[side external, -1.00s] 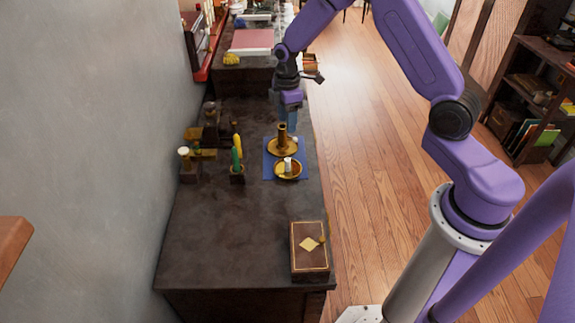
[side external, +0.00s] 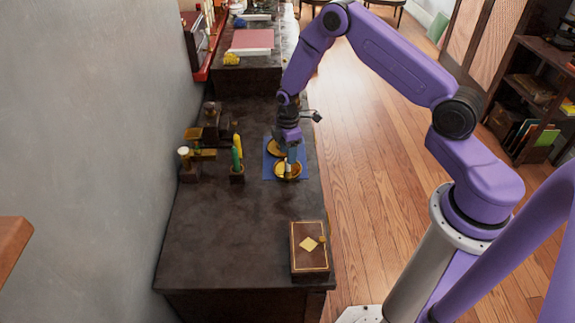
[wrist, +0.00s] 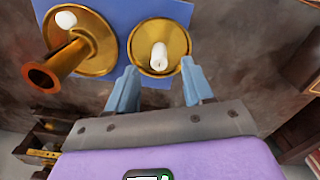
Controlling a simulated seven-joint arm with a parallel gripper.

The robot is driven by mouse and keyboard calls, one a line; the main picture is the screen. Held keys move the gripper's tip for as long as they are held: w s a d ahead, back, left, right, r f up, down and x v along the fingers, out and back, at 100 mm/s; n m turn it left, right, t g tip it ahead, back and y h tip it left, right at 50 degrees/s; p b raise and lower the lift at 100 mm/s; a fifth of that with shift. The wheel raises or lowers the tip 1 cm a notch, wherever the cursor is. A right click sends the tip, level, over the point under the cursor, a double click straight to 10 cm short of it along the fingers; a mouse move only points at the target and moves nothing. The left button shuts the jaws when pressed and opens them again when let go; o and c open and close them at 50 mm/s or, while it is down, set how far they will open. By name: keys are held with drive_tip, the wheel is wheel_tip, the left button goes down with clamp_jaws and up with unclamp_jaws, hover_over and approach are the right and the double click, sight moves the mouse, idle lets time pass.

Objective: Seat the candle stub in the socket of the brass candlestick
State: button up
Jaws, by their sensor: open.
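The candle stub (wrist: 158,56) is short and white and stands in a small round brass dish (wrist: 179,40). The brass candlestick (wrist: 75,62), a wide dish with a tall tubular socket, is left of the small dish in the wrist view. In the side view the candlestick (side external: 274,149) is partly hidden behind my gripper. My gripper (wrist: 159,82) is open and empty, its fingers on either side of the stub's line in the wrist view. I cannot tell whether they reach down around it.
A rounded white piece (wrist: 66,19) rests on the candlestick's dish. Both brass things stand on a blue mat (side external: 303,148). A brown box (side external: 309,248) lies near the counter's front; the counter between is clear.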

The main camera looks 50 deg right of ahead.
drive_tip(key=shift+f, duration=2.5)
clamp_jaws()
